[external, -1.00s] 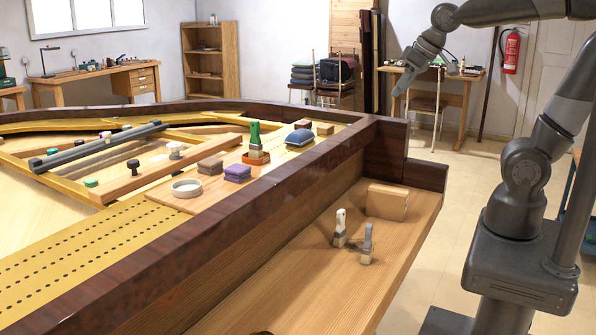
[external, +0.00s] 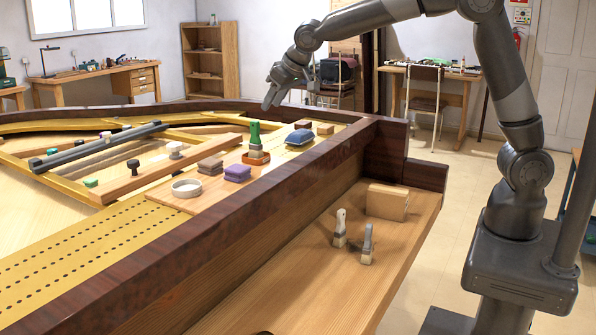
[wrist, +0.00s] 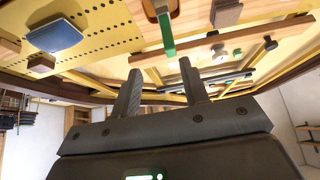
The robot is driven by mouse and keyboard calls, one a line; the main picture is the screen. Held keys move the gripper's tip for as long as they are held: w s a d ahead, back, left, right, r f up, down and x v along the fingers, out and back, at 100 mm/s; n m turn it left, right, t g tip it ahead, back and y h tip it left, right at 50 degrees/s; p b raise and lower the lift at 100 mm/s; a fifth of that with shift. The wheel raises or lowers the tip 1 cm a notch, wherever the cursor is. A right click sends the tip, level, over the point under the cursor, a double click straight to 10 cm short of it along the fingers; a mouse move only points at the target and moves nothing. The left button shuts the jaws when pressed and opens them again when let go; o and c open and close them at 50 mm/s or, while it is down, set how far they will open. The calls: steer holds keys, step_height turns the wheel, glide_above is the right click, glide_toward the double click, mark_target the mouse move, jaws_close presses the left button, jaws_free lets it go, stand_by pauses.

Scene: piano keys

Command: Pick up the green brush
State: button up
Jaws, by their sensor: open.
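The green brush (external: 255,134) stands upright, green handle up, in a small orange-brown tray (external: 258,165) on a wooden board inside the piano. In the wrist view the green brush (wrist: 166,35) shows beyond the fingertips, near the top middle. My gripper (external: 270,103) is above the piano's far rim, behind and a little above the brush in the external view. In the wrist view my gripper (wrist: 160,72) has its two fingers apart, with nothing between them. It does not touch the brush.
Near the brush are a blue pad (external: 299,137), a purple sponge (external: 237,173), a brown block (external: 210,166) and a white ring-shaped dish (external: 186,188). The dark piano rim (external: 330,150) runs along the near side. Two other brushes (external: 340,228) stand on the front ledge.

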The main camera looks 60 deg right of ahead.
mark_target(252, 132)
steer(key=shift+w+a+x, duration=0.1)
steer(key=shift+a+x, duration=0.15)
steer(key=shift+x, duration=1.65)
steer(key=shift+w+a+x, duration=0.1)
steer(key=shift+a+x, duration=0.15)
steer(key=shift+x, duration=1.7)
steer(key=shift+a+x, duration=0.25)
steer(key=shift+x, duration=1.65)
steer(key=shift+r, duration=0.1)
steer(key=shift+c, duration=0.4)
jaws_close()
